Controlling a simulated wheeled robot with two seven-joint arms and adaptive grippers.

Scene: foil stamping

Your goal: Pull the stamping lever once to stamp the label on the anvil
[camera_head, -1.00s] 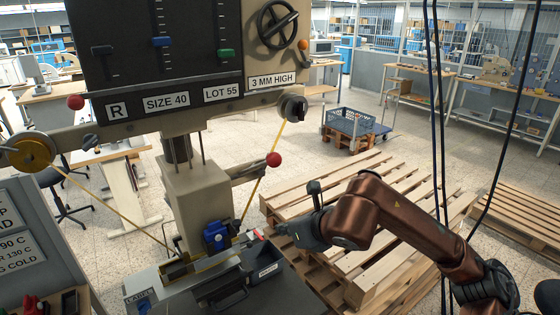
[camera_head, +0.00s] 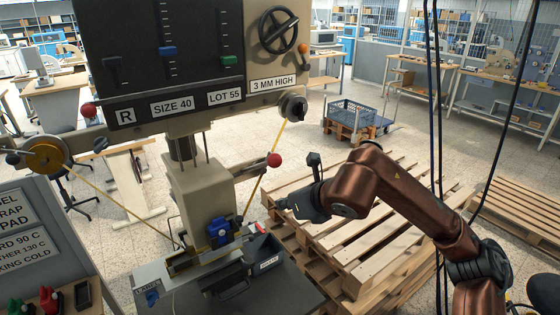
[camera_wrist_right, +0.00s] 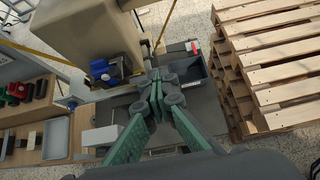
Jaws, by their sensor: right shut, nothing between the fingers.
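The stamping machine (camera_head: 200,193) stands at left of centre in the head view. A lever with a red ball knob (camera_head: 274,160) sticks out to the right of its column. Another red knob (camera_head: 88,110) is at the machine's left. The anvil area (camera_head: 188,264) lies below the column, beside a blue part (camera_head: 220,233); I cannot make out a label on it. My right gripper (camera_head: 284,203) is shut and empty, below and slightly right of the right red knob, apart from it. In the wrist view its green fingers (camera_wrist_right: 158,92) are together. My left gripper is out of view.
A dark bin (camera_head: 264,251) with a white tag sits right of the anvil. Wooden pallets (camera_head: 345,235) are stacked under my right arm. A grey sign panel (camera_head: 30,225) and a shelf with coloured stamps (camera_head: 48,297) are at left. Black cables hang at right.

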